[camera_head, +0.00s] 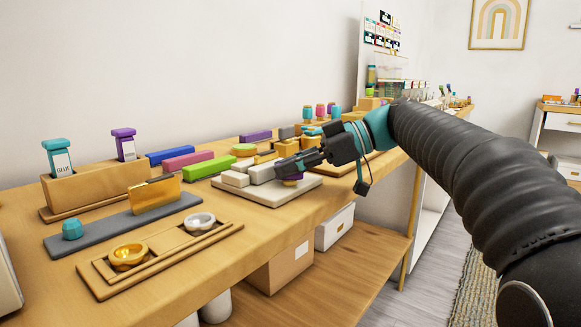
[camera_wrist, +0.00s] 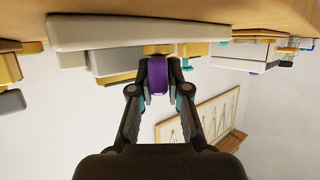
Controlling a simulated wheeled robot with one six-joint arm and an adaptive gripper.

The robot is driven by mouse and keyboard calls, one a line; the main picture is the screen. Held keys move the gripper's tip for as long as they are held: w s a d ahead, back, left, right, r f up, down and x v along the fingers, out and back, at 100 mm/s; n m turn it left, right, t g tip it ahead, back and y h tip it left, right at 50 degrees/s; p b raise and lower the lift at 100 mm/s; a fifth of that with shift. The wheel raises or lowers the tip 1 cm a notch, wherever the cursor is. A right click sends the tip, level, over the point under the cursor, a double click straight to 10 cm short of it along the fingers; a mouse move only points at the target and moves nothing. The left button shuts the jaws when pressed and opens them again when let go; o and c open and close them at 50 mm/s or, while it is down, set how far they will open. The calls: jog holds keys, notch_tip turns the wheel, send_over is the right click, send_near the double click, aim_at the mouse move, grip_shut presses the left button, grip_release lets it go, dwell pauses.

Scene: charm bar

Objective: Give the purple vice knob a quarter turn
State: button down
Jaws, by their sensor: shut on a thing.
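The purple vice knob (camera_wrist: 158,76) sits between the two fingers of my gripper (camera_wrist: 158,88) in the wrist view, at the front of the vice. My gripper is shut on it, one finger on each side. In the head view the knob (camera_head: 293,178) shows only as a small purple patch below the fingertips of my gripper (camera_head: 284,169); the fingers hide most of it. The vice (camera_head: 262,173) has light grey blocks and stands on a pale board (camera_head: 258,197) near the table's front edge.
A wooden tray (camera_head: 110,279) holds a gold bowl (camera_head: 129,256) and a silver bowl (camera_head: 199,222). Purple and teal glue bottles (camera_head: 58,159) stand in a wooden holder at the left. Blue, pink and green bars (camera_head: 200,168) lie behind the vice. Room in front of the table edge is free.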

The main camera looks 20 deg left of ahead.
jog(key=shift+f+m+t+b, duration=0.2)
jog(key=shift+m+t+b, duration=0.15)
jog(key=shift+b, duration=0.4)
jog(key=shift+s+m+t+b, duration=0.1)
jog(key=shift+m+t+b, duration=0.15)
jog(key=shift+t+b, duration=0.2)
jog(key=shift+m+t+b, duration=0.6)
jog(key=shift+t+b, duration=0.2)
jog(key=shift+b, duration=0.25)
jog(key=shift+r+m+t+b, duration=0.15)
jog(key=shift+m+t+b, duration=1.15)
jog(key=shift+m+t, duration=0.45)
jog(key=c, duration=1.4)
grip_release()
